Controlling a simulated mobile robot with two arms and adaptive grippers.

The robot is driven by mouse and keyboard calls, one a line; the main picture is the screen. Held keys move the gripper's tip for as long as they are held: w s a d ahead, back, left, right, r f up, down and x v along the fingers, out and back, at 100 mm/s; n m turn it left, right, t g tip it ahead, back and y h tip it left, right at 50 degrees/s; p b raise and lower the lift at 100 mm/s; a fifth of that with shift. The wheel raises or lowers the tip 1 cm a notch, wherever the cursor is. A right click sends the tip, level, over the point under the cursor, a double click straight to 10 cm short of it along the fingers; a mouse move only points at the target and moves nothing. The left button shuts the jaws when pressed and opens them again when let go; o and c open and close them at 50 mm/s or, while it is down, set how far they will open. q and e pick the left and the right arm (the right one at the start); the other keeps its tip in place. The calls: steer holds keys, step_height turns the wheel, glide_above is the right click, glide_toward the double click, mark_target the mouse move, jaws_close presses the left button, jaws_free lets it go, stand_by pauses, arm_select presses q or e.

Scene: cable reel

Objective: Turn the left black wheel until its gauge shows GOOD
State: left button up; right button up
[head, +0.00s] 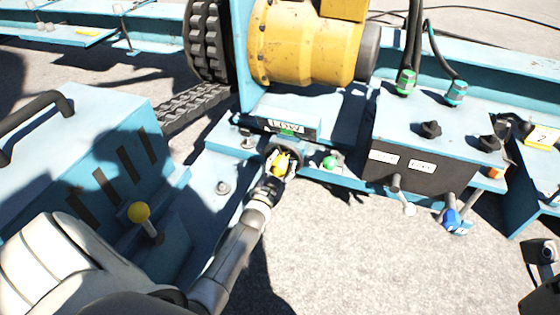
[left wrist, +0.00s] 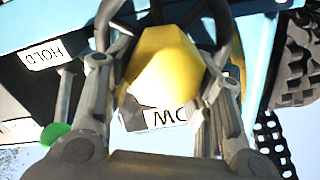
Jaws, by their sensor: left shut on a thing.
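The left black wheel (head: 297,155) sits low on the blue frame, with a yellow hub (head: 281,163) at its middle. Its gauge (head: 285,127) is just above and reads LOW, with a green patch under the word. My left gripper (head: 276,173) is shut on the yellow hub. In the left wrist view the hub (left wrist: 165,68) lies between the two fingers, with part of the dark rim (left wrist: 222,30) around it. The gauge label (left wrist: 165,118) shows there upside down and partly hidden.
A green knob (head: 329,163) is just right of the wheel. A black-fronted box (head: 440,166) with levers, a blue handle (head: 452,220) and cable plugs stands further right. A yellow-knobbed lever (head: 139,212) is at left. A yellow motor (head: 305,45) and chain are behind.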

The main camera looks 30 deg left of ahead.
arm_select(q)
steer(key=shift+m+p, duration=0.4)
steer(key=shift+m, duration=1.2)
steer(key=shift+a+r, duration=0.1)
steer(key=o, duration=1.4)
steer(key=shift+c, duration=0.2)
steer(key=shift+s+d+f, duration=0.2)
steer(key=shift+s+d, duration=0.1)
steer(key=shift+s, duration=0.2)
steer(key=v, duration=1.1)
steer(key=shift+o, duration=0.2)
steer(key=shift+r, duration=0.1)
